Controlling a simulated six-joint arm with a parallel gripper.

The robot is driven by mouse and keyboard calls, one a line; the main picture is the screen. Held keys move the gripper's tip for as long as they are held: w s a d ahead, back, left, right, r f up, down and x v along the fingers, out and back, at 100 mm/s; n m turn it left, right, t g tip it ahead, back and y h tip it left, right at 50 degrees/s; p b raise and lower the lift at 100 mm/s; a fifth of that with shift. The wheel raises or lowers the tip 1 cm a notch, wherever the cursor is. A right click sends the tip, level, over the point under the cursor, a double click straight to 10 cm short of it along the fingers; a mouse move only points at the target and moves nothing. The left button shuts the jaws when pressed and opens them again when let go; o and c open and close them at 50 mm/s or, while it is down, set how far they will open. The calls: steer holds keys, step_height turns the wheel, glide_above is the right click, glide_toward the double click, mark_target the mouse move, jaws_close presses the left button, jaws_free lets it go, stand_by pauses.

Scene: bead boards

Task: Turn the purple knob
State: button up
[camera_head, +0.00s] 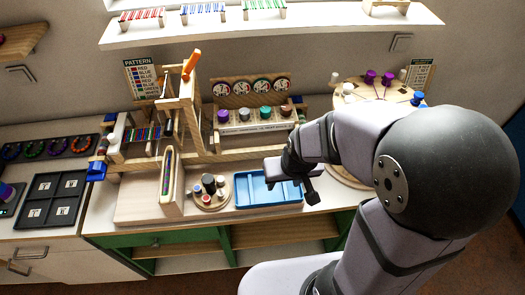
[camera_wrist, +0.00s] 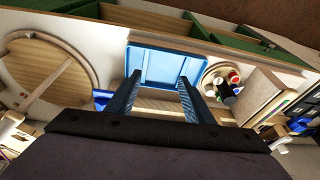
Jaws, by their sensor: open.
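In the head view, a purple knob (camera_head: 222,116) sits at the left end of a row on a wooden panel with dials above. Beside it stand a white knob (camera_head: 244,114), a teal knob (camera_head: 265,112) and a brown knob (camera_head: 286,111). My gripper (camera_head: 293,181) is near the right end of the blue tray, in front of and to the right of the knob panel, apart from the purple knob. In the wrist view, my gripper (camera_wrist: 159,79) has its two fingers spread with nothing between them, over the blue tray. The purple knob is not clear in the wrist view.
The blue tray (camera_head: 247,202) lies at the counter's front, beside a round holder (camera_head: 209,205) with small items. A wooden bead frame with an orange handle (camera_head: 192,64) stands left of the knobs. A round board (camera_head: 350,101) with purple pegs is at the right, partly behind my arm.

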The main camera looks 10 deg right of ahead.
steer(key=w+a+f+t+y+b, duration=0.1)
steer(key=w+a+t+b, duration=0.15)
steer(key=w, duration=0.35)
steer(key=w+a+f+t+b, duration=0.2)
steer(key=w+a+b, duration=0.1)
steer(key=w+a, duration=0.15)
steer(key=t+h+b, duration=0.1)
steer(key=t+b, duration=0.6)
steer(key=b, duration=0.1)
glide_toward(223, 119)
steer(key=shift+m, duration=0.4)
steer(key=w+d+f, duration=0.1)
steer(key=w+f, duration=0.1)
steer(key=w, duration=0.1)
steer(key=w+d, duration=0.1)
steer(key=shift+w+d+f, duration=0.25)
steer(key=shift+d+f, duration=0.1)
steer(key=shift+f, duration=0.05)
steer(key=shift+w+a+r+t+h+b, duration=0.1)
steer(key=shift+w+a+t+h+b, duration=0.15)
steer(key=shift+t+b, duration=0.35)
steer(key=shift+s+a+f+m+t+h+b, duration=0.15)
steer(key=shift+a+t+h+b, duration=0.25)
steer(key=shift+b, duration=0.2)
steer(key=shift+a+f+m+t+h+b, duration=0.15)
steer(key=shift+a+t+b, duration=0.1)
steer(key=shift+a+b, duration=0.3)
steer(key=shift+s+a+r+t+b, duration=0.1)
steer(key=shift+s+a+t+b, duration=0.2)
steer(key=shift+a+t+b, duration=0.25)
